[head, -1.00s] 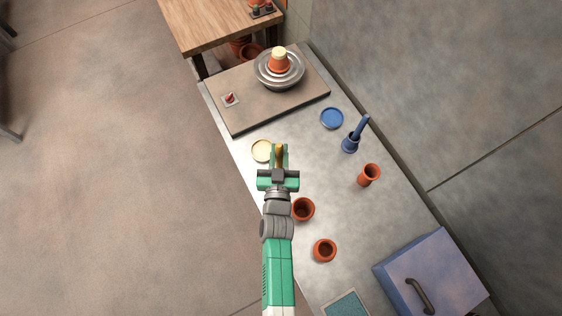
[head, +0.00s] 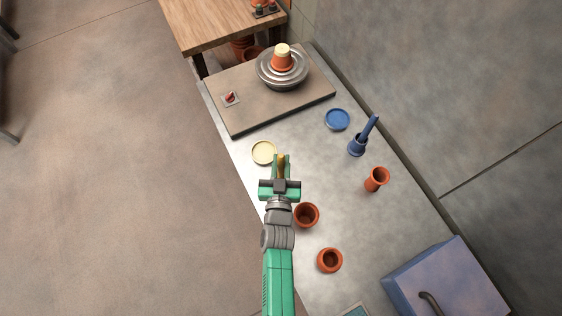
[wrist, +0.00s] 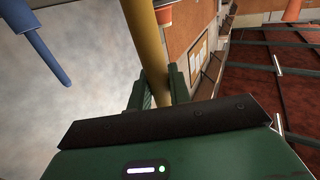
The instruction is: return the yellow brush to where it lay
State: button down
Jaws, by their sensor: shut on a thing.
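My gripper (head: 281,165) is shut on the yellow brush (head: 282,161), above the bench in the head view. In the wrist view, the brush's thick yellow handle (wrist: 147,45) runs up out of frame from between the fingers (wrist: 158,92). The brush's ends cannot be made out. A pale yellow dish (head: 263,152) lies on the bench just left of the fingertips. A blue dish (head: 337,119) lies farther right.
A wheel (head: 282,76) bearing a terracotta pot (head: 283,60) stands on a board at the bench's far end. A blue-grey box (head: 450,280) is at lower right. Bare bench lies between the dishes.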

jog(key=shift+f+b, duration=0.4)
jog(key=shift+f, duration=0.1)
dwell(0.3)
jog(key=c, duration=1.2)
grip_release()
jog(key=s+p, duration=0.1)
jog(key=s, duration=0.6)
jog(key=shift+s+a, duration=0.2)
jog(key=shift+s, duration=0.2)
jog(key=shift+r, duration=0.1)
